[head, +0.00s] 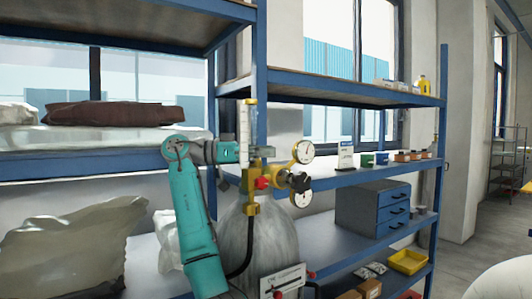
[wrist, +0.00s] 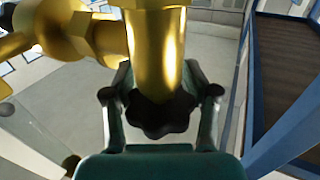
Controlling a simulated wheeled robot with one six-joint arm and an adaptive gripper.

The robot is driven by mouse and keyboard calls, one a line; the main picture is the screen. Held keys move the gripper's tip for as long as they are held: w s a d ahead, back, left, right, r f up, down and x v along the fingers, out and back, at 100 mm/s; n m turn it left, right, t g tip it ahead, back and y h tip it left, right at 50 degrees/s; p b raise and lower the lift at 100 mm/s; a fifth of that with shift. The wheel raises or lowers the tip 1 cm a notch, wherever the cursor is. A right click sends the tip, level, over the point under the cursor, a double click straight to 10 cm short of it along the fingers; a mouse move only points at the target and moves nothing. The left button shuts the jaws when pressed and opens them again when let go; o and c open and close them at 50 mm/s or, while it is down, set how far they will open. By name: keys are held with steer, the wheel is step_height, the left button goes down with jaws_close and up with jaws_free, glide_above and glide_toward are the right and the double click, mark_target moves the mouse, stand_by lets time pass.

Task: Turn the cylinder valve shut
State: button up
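The grey gas cylinder (head: 262,242) stands upright in front of the blue shelving in the head view. Brass valve and regulator fittings with two round gauges (head: 303,152) sit on top of it. In the wrist view a black lobed handwheel (wrist: 162,115) sits at the end of a thick brass stem (wrist: 158,50). In the head view my gripper (head: 234,152) reaches the brass fittings from the left. I cannot make out the handwheel there.
A black knob (head: 298,182) and a red knob (head: 262,183) project from the regulator. A clear flow tube (head: 246,123) rises above it. A black hose (head: 243,258) hangs beside the cylinder. Shelves hold a grey drawer cabinet (head: 372,207) and a yellow bin (head: 408,261) to the right.

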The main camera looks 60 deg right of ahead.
stand_by(0.3)
step_height(320, 180, up, 10)
steer(key=shift+f, duration=0.1)
stand_by(0.5)
